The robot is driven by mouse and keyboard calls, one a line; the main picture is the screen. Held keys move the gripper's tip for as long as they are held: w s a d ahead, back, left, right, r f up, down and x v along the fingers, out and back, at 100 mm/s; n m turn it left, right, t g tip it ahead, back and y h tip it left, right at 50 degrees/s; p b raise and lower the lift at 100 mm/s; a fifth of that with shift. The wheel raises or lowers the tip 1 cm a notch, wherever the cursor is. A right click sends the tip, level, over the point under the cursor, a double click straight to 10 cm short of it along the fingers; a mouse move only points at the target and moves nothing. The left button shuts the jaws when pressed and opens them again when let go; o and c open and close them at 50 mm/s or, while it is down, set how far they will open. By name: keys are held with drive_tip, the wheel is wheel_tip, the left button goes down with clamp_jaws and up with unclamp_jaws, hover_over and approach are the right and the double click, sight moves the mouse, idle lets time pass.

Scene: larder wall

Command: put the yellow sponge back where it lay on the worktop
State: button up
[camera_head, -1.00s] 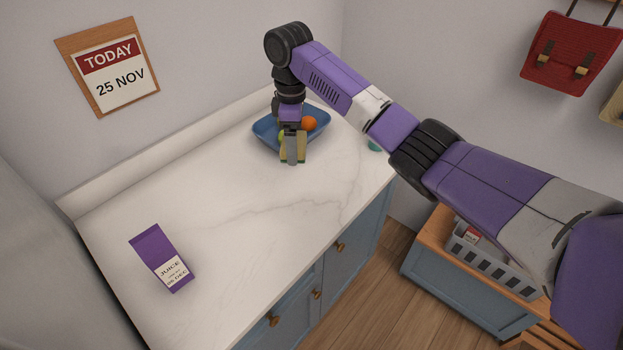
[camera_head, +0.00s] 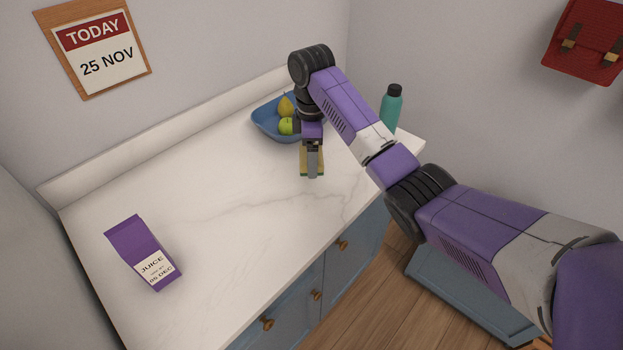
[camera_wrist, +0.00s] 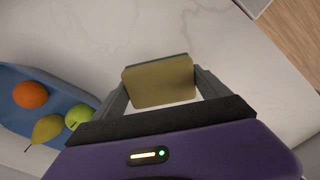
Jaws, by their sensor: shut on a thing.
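The yellow sponge (camera_wrist: 160,82) with a dark green layer along one edge sits between my gripper's two fingers in the wrist view. My gripper (camera_head: 312,172) is shut on it. In the head view the sponge (camera_head: 303,160) shows as yellow edges around the grey finger, in front of the blue bowl. My gripper points down at the marble worktop (camera_head: 235,190). I cannot tell whether the sponge touches the worktop or is held a little above it.
A blue bowl (camera_head: 262,122) with a pear (camera_head: 286,105), a green apple (camera_head: 287,126) and an orange (camera_wrist: 30,95) stands behind my gripper. A teal bottle (camera_head: 390,110) stands at the back right. The worktop's middle is clear.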

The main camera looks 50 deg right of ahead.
drive_tip(key=shift+f+p, duration=0.45)
drive_tip(key=shift+f, duration=2.65)
drive_tip(key=o, duration=1)
drive_tip(key=shift+f, duration=0.1)
drive_tip(key=shift+o, duration=0.2)
wheel_tip(320, 180, up, 12)
drive_tip(key=shift+r+p, duration=0.2)
drive_tip(key=shift+p, duration=0.8)
